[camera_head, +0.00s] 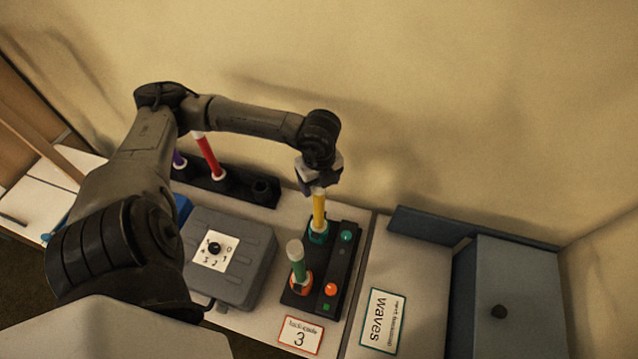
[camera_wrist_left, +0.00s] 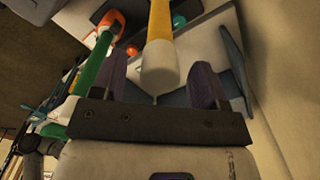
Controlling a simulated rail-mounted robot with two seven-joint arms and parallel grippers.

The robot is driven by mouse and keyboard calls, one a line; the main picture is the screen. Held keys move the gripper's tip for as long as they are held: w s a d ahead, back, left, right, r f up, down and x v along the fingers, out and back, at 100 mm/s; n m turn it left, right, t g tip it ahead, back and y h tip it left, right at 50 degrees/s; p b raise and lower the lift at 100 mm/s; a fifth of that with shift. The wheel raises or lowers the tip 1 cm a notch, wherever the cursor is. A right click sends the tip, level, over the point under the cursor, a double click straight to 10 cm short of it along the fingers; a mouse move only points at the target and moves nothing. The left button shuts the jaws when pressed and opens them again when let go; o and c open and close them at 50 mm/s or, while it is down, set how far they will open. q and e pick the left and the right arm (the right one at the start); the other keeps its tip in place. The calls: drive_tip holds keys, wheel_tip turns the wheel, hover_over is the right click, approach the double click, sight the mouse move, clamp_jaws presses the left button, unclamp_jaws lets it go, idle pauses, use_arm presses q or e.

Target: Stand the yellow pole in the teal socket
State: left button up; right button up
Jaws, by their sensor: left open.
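The yellow pole (camera_head: 319,209) stands upright in the teal socket (camera_head: 317,236), at the far end of a black base (camera_head: 322,278). My left gripper (camera_head: 319,187) is just above the pole's top. It also shows in the left wrist view (camera_wrist_left: 160,80), open, with a finger on each side of the pole (camera_wrist_left: 159,25) and its white end; gaps show on both sides. The pole's lower end is hidden inside the socket. My right gripper is in neither view.
A green pole (camera_head: 296,262) stands in the orange socket (camera_head: 296,284) nearby. A black rack (camera_head: 232,188) behind holds a red pole (camera_head: 208,157) and a purple one (camera_head: 179,159). A grey box (camera_head: 245,262) is on the left, a blue-grey box (camera_head: 520,290) on the right.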

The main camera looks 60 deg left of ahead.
use_arm(q)
wheel_tip(320, 180, up, 12)
drive_tip(key=shift+r, duration=0.15)
idle(0.3)
idle(0.8)
